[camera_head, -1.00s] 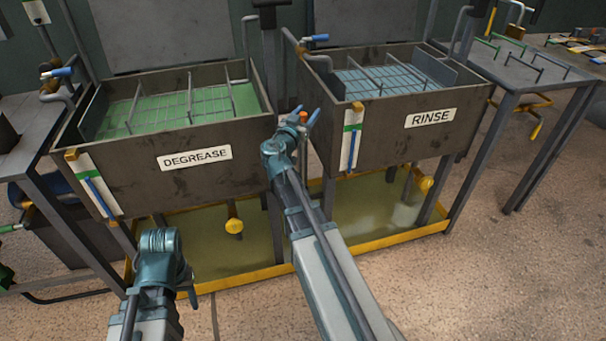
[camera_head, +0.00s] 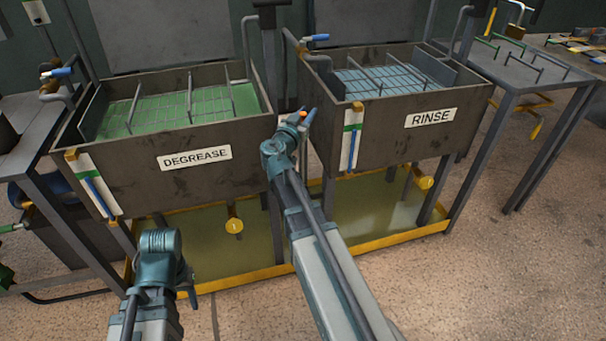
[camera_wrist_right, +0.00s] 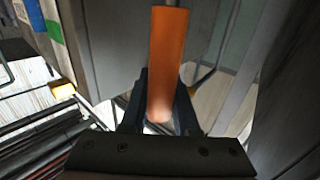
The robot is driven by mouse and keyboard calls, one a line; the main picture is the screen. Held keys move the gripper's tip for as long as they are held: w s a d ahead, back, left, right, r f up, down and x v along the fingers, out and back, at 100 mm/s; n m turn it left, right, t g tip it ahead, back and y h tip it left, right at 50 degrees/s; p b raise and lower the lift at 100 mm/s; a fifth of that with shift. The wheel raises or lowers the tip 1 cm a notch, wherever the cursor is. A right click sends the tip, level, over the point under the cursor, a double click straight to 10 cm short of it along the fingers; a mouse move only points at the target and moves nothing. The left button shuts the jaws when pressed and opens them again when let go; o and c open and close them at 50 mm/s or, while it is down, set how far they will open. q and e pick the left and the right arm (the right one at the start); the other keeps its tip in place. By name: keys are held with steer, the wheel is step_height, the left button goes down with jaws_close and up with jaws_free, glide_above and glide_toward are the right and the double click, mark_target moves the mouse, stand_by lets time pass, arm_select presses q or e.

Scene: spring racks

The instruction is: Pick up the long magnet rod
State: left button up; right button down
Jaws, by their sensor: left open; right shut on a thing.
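The magnet rod's orange handle (camera_head: 303,113) stands in the gap between the two tanks in the head view. In the right wrist view the handle (camera_wrist_right: 168,55) is a plain orange cylinder rising between my dark fingers. My right gripper (camera_head: 300,119) is shut on it; its fingers also show in the wrist view (camera_wrist_right: 160,108). The rest of the rod is hidden behind my right wrist. My left gripper (camera_head: 190,296) is low at the lower left, mostly hidden by its wrist, open and away from the rod.
The DEGREASE tank (camera_head: 135,165) with green liquid is on the left. The RINSE tank (camera_head: 385,128) with pale blue liquid is on the right, close beside my right gripper. A yellow-edged drip tray (camera_head: 375,246) lies below. A grey table (camera_head: 525,75) stands at the far right.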

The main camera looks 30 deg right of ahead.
steer(key=shift+r, duration=0.1)
stand_by(0.8)
step_height(320, 180, up, 18)
steer(key=p, duration=1.8)
